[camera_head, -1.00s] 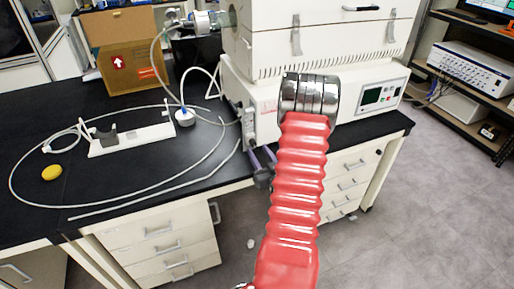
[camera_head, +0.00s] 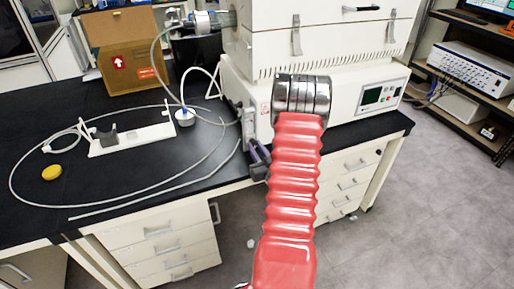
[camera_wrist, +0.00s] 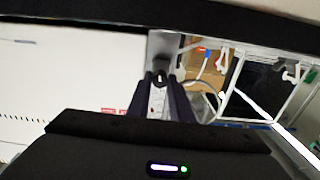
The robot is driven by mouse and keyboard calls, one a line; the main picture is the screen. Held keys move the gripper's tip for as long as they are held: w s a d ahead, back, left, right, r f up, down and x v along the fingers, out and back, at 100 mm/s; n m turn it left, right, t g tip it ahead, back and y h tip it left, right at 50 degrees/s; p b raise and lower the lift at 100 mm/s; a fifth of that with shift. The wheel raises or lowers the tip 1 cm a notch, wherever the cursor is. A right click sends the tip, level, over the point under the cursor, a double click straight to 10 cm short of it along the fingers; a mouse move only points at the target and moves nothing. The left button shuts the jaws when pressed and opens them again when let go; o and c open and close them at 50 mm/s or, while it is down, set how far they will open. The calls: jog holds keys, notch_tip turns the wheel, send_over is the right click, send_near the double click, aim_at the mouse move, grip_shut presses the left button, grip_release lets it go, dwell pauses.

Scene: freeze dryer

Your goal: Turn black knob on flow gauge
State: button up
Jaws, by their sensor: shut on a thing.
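The flow gauge (camera_head: 248,122) is a narrow upright fitting on the left side of the white machine, above the bench edge. My gripper (camera_head: 256,147) reaches up to its lower part with dark fingers. In the wrist view my gripper (camera_wrist: 158,76) has its two fingertips close together at the small black knob (camera_wrist: 160,73), one on each side, shut on it. The knob sits low on a grey plate, the body of the gauge, which also shows in the wrist view (camera_wrist: 159,46). In the head view the fingers hide the knob.
The white machine (camera_head: 345,100) stands right behind my gripper. A thin hose (camera_head: 150,192) loops over the black bench top (camera_head: 150,170). A white stand (camera_head: 130,141), a yellow disc (camera_head: 52,172) and a cardboard box (camera_head: 130,60) are at left. Floor at right is clear.

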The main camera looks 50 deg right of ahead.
jog(key=shift+d, duration=0.1)
grip_shut()
jog(key=shift+n, duration=0.8)
jog(key=shift+s, duration=0.1)
jog(key=o, duration=0.7)
grip_release()
jog(key=shift+o, duration=0.2)
